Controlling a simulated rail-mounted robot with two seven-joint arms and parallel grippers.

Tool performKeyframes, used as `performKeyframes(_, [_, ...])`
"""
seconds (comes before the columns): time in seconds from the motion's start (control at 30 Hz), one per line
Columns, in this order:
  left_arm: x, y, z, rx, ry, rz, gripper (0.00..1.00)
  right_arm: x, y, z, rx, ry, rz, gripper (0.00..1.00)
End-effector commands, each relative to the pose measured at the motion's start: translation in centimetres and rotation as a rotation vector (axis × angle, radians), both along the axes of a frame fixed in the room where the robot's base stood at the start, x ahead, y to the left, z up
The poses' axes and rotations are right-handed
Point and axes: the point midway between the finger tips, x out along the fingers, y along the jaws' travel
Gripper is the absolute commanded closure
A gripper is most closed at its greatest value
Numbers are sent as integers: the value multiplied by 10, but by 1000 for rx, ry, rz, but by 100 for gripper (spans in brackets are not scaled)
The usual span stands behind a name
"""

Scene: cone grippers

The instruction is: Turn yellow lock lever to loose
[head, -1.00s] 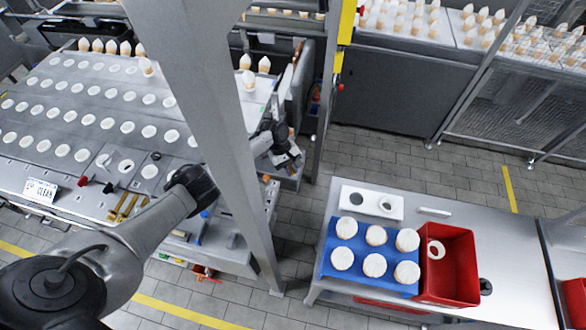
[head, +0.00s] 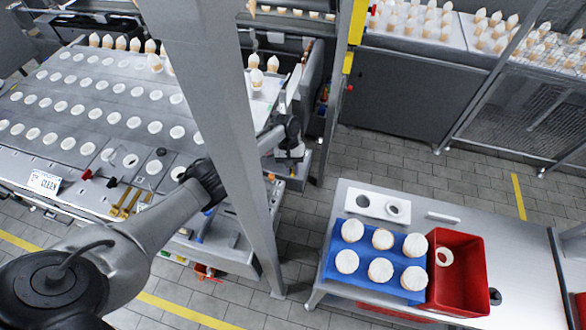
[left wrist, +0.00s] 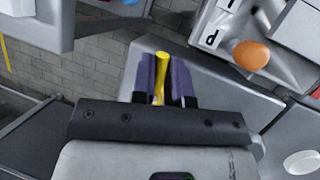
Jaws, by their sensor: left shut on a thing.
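The yellow lock lever (left wrist: 160,60) shows in the left wrist view as a short bar with a rounded end. It stands between the two purple fingers of my left gripper (left wrist: 165,82), which are shut on it. The lever's lower part is hidden between the fingers and behind the gripper body. In the head view my left gripper (head: 292,154) is small, beyond the grey post, at the right end of the machine; I cannot make out the lever there. My right gripper is in neither view.
The grey post (head: 215,140) crosses in front of my left forearm. An orange knob (left wrist: 251,55) sits beside lettered labels, right of the lever. A side table (head: 470,215) at right holds a blue mat (head: 363,265) with several white-topped pieces and a red bin (head: 470,270).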

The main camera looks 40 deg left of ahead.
Motion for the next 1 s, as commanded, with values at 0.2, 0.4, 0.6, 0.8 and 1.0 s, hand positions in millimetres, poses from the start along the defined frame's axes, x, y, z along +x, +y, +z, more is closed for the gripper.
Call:
performKeyframes(0.2, [0, 0, 1, -1, -1, -5, 100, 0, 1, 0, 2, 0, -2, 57])
performKeyframes(0.4, [0, 0, 1, -1, -1, -4, 82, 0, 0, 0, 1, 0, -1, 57])
performKeyframes(0.6, [0, 0, 0, -1, -1, -3, 63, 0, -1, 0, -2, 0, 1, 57])
performKeyframes(0.8, [0, 0, 0, 0, 0, -2, 60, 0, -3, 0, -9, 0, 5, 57])
performKeyframes(1.0, [2, 4, 9, 0, -2, -2, 60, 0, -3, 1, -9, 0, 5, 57])
